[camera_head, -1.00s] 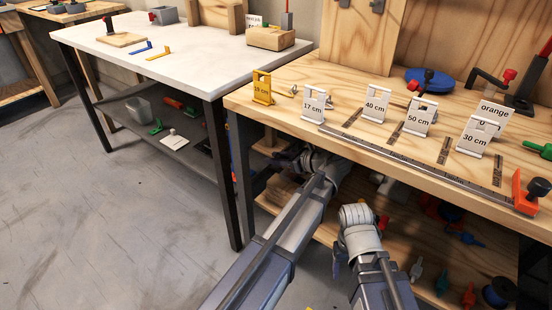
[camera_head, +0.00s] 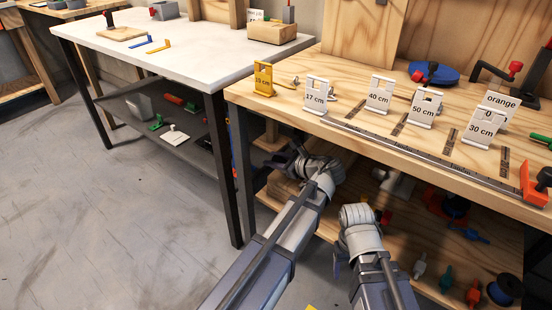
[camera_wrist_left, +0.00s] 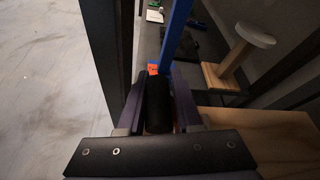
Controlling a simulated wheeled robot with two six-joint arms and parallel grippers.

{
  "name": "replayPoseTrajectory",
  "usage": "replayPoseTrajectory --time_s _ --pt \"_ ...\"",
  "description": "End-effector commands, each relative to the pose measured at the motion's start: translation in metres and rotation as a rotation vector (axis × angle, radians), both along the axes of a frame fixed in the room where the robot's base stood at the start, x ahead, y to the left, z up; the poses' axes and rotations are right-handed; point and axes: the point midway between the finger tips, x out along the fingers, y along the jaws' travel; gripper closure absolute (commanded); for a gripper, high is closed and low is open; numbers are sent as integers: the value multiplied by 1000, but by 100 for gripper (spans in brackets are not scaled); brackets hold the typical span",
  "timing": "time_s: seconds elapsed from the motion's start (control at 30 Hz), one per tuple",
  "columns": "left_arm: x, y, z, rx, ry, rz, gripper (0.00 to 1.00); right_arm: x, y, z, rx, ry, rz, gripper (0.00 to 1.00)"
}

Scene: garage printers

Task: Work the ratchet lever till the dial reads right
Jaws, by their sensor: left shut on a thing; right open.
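The left wrist view shows a black cylindrical grip (camera_wrist_left: 158,103) between the fingers of my left gripper (camera_wrist_left: 157,95), which is shut on it. A blue bar (camera_wrist_left: 177,32) with a small orange piece (camera_wrist_left: 153,69) stands just beyond the grip; this looks like the lever. In the head view my left gripper (camera_head: 300,163) is under the front edge of the wooden bench, and the lever in it is hidden. My right gripper is open, low in front of the lower shelf; its wrist mostly hides its fingers. No dial can be made out.
The wooden bench (camera_head: 290,112) carries several number cards and a long metal rail (camera_head: 420,157). Its lower shelf (camera_head: 410,235) holds coloured parts and spools. A white-topped table (camera_head: 190,60) stands to the left, its dark leg (camera_head: 222,170) close by. The grey floor at left is clear.

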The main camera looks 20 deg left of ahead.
Motion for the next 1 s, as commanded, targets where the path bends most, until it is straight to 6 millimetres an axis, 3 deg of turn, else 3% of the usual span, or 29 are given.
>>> replayPoseTrajectory --time_s 0.03,0.27,0.6,1.0 --pt "-7 1 -11 -21 -37 1 100 0 0 -10 0 0 -1 34" --pt "-9 2 -24 -97 -234 2 100 0 0 -31 0 -1 -5 34" --pt "-8 2 -44 -92 -229 -1 100 0 0 -50 1 -2 -5 34" --pt "-5 0 -52 -93 -228 -8 100 1 0 -59 1 -3 -5 34"
